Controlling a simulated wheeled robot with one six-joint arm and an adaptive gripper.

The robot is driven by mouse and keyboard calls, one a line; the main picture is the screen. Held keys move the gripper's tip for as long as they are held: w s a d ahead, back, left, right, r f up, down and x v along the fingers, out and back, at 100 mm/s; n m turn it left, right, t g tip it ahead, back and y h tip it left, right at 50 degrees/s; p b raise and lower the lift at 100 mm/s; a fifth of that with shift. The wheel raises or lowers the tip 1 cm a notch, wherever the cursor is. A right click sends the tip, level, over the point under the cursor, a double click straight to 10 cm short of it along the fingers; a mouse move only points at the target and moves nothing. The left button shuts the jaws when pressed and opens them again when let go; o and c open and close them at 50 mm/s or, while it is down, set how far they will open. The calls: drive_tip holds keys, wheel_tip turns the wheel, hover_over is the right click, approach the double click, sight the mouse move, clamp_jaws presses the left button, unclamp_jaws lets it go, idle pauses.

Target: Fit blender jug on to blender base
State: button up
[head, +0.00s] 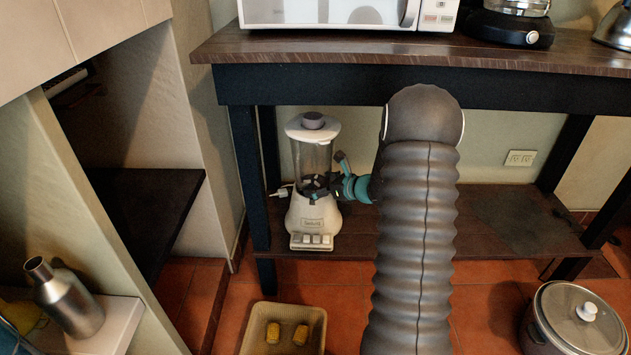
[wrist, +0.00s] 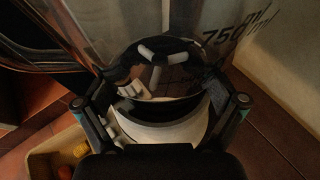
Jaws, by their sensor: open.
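The clear blender jug (head: 314,158), with a white lid and grey cap, stands upright on the white blender base (head: 312,220) on the low dark shelf. In the head view it looks lined up with the base; whether it is fully seated I cannot tell. My gripper (head: 333,186) is open at the jug's lower part, reaching in from the right. In the wrist view my gripper (wrist: 168,82) has one finger on each side of the jug's lower end, and the jug (wrist: 228,38) shows volume markings. The white base (wrist: 168,132) shows just below. Finger contact is unclear.
The dark tabletop (head: 340,48) overhangs the low shelf (head: 510,215), and a table leg (head: 268,150) stands left of the blender. A basket (head: 250,325) with two yellow items and a lidded pot (head: 575,320) are on the floor. The low shelf's right side is clear.

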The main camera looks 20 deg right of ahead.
drive_tip(key=p+v, duration=0.1)
drive_tip(key=v, duration=1)
drive_tip(key=s+a+r+n+g, duration=0.3)
drive_tip(key=s+a+r+n, duration=0.3)
drive_tip(key=a, duration=0.3)
drive_tip(key=s+a+r+n+g, duration=0.3)
drive_tip(key=s+a+r+n, duration=0.15)
drive_tip(key=a+n, duration=0.35)
drive_tip(key=s+a+r+n+h, duration=0.1)
drive_tip(key=s+r+n+h, duration=0.1)
drive_tip(key=s+n, duration=0.6)
drive_tip(key=s+a+r+n+h, duration=0.2)
drive_tip(key=s+n, duration=0.6)
drive_tip(key=s, duration=0.4)
drive_tip(key=r+h, duration=0.1)
drive_tip(key=h, duration=0.1)
drive_tip(key=shift+h, duration=0.4)
drive_tip(key=shift+r, duration=0.1)
wheel_tip(320, 180, up, 6)
drive_tip(key=p, duration=0.5)
drive_tip(key=shift+p, duration=0.4)
